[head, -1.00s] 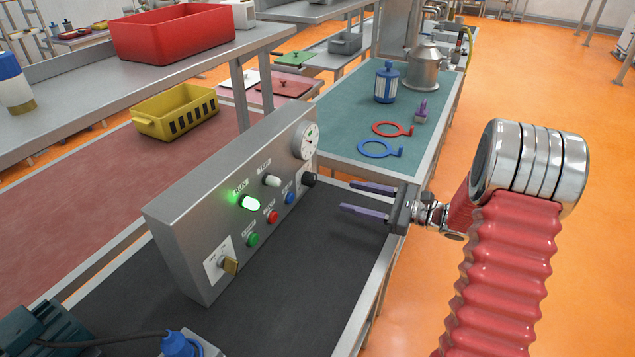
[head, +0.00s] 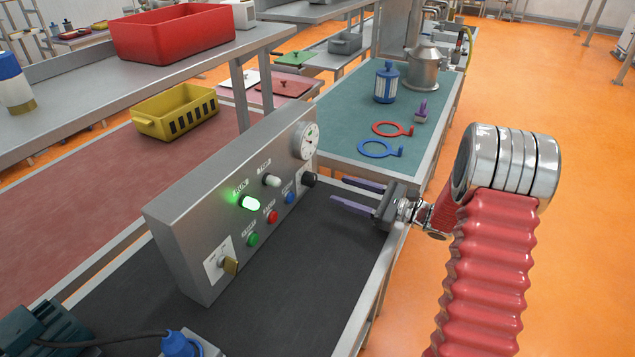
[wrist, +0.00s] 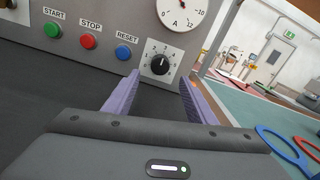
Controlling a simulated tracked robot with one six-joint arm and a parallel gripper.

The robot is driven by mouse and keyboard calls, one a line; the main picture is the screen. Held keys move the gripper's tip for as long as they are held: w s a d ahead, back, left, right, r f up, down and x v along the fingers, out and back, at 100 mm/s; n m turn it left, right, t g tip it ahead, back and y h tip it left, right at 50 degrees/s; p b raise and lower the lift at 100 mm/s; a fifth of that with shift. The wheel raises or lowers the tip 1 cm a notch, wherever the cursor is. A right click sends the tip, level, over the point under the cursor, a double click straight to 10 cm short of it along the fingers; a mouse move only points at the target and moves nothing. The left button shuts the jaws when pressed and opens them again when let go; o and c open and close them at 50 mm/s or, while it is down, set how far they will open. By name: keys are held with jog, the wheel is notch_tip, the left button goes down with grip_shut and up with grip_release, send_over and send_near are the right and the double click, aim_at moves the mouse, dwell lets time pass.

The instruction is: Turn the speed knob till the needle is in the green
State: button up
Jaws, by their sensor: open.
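The black speed knob (head: 309,179) sits at the right end of the grey control panel (head: 190,222). In the wrist view the knob (wrist: 160,64) has a white pointer line and a numbered scale, and lies ahead between the fingers. The round white gauge (head: 304,141) is above it; in the wrist view the gauge (wrist: 183,10) is cut off at the top, and I cannot tell where its needle stands against the green. My gripper (head: 345,196) is open and empty, to the right of the knob and apart from it, its purple fingers pointing at the panel.
Green (wrist: 53,30), red (wrist: 88,41) and blue (wrist: 123,51) buttons sit left of the knob. A lit green lamp (head: 250,203) and a brass-coloured switch (head: 230,265) are further along. Blue (head: 378,149) and red rings lie on the teal bench behind.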

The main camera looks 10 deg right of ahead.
aim_at(314, 181)
jog(key=x, duration=0.9)
jog(key=shift+a, duration=0.15)
jog(key=c, duration=1)
